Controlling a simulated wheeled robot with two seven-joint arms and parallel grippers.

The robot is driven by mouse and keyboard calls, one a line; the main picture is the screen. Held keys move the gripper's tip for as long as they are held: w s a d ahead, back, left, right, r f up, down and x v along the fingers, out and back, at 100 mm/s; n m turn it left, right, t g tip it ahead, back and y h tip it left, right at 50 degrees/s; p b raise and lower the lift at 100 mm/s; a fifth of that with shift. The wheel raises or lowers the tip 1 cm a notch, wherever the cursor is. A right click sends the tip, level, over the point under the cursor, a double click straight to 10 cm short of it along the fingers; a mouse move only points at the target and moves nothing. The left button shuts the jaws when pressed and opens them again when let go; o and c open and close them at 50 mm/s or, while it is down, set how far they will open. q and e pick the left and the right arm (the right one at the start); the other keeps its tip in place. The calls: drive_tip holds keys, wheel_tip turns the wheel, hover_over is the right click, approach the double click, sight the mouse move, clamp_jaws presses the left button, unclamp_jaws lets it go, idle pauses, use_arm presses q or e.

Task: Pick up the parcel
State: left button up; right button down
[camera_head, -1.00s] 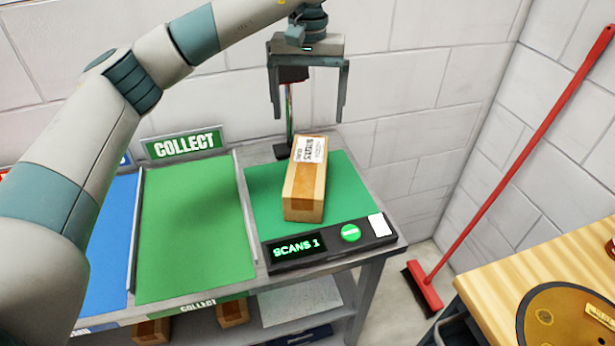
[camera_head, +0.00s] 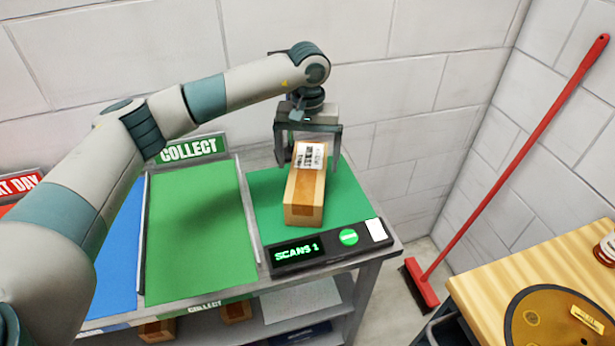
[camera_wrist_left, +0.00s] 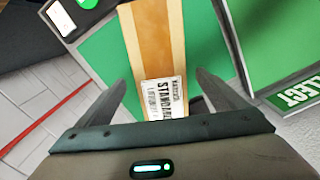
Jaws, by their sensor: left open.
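The parcel (camera_head: 304,190) is a long brown cardboard box with a white printed label on its far end. It lies on the green pad (camera_head: 346,197) of the scan station. My left gripper (camera_head: 309,164) is open at the parcel's far end, with one finger on each side of it. In the left wrist view the parcel (camera_wrist_left: 160,45) lies between the two open fingers (camera_wrist_left: 165,90), its label nearest the palm. I cannot tell whether a finger touches it. My right gripper is not in view.
A scanner bar (camera_head: 330,247) reading "SCANS 1" runs along the pad's front edge. A green COLLECT lane (camera_head: 197,240) lies to the left, with a divider between. A red broom (camera_head: 505,185) leans at the right, near a wooden table (camera_head: 480,296).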

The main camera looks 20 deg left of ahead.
sight(307, 170)
use_arm(q)
drive_tip(key=shift+f, duration=0.2)
drive_tip(key=shift+s+f+p, duration=0.15)
drive_tip(key=shift+f+p, duration=0.45)
drive_tip(key=shift+p, duration=0.15)
wheel_tip(307, 170, down, 3)
drive_tip(key=shift+r+p, duration=0.1)
drive_tip(key=shift+p, duration=0.8)
drive_tip(key=shift+f, duration=0.6)
